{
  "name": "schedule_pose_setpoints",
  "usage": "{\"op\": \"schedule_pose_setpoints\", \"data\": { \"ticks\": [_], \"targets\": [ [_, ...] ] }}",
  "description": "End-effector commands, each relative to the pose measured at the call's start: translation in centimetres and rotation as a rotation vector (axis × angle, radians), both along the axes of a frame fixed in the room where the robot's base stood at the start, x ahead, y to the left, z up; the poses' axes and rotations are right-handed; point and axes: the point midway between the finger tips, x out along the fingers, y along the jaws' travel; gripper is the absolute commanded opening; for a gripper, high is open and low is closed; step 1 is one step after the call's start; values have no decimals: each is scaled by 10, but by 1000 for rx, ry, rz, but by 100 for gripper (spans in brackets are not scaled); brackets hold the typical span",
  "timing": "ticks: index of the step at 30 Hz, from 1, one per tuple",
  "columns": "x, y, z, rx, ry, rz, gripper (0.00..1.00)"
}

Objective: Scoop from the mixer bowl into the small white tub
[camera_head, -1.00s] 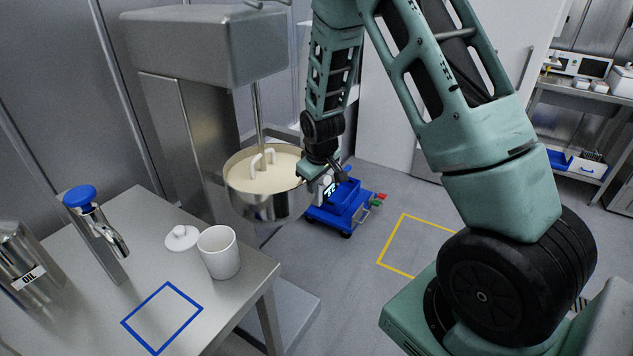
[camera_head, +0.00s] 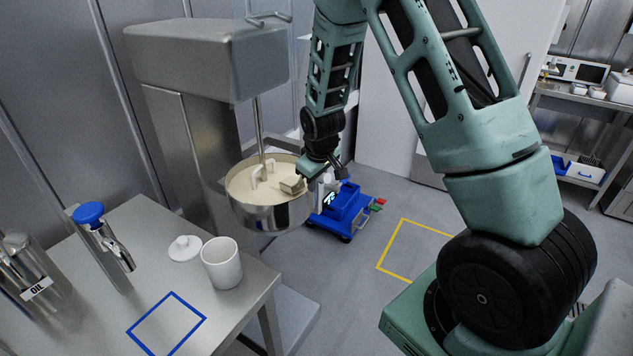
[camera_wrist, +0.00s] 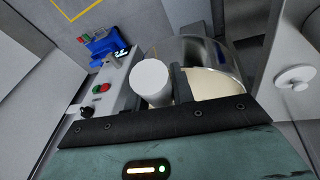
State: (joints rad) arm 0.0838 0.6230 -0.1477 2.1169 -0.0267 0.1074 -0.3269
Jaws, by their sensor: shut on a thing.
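The steel mixer bowl (camera_head: 272,216) holds a pale cream filling (camera_head: 243,184). A small boxy, cream-coloured scoop head (camera_head: 291,184) shows over the filling at the bowl's right side. My gripper (camera_head: 313,172) is at the right rim, shut on the scoop. In the wrist view a white round piece (camera_wrist: 152,82), apparently the scoop's handle, sits beside a dark finger, hiding part of the bowl (camera_wrist: 225,55). How full the scoop is cannot be told. The small white tub (camera_head: 222,264) stands upright and open on the steel table; its inside bottom is hidden.
A white lid (camera_head: 185,248) lies beside the tub. A blue square outline (camera_head: 167,325) marks clear table. A blue-topped dispenser (camera_head: 103,236) and an oil can (camera_head: 28,268) stand left. The mixer's hook (camera_head: 262,168) stands in the bowl. A blue trolley (camera_head: 345,209) is behind.

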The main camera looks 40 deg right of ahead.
Motion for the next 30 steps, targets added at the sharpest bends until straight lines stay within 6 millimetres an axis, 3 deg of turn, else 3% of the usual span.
{"op": "schedule_pose_setpoints", "data": {
  "ticks": [24, 30],
  "targets": [
    [1, 0, 66, 0, -3, -1, 0],
    [1, 0, 67, 0, -2, -1, 0]
  ]
}}
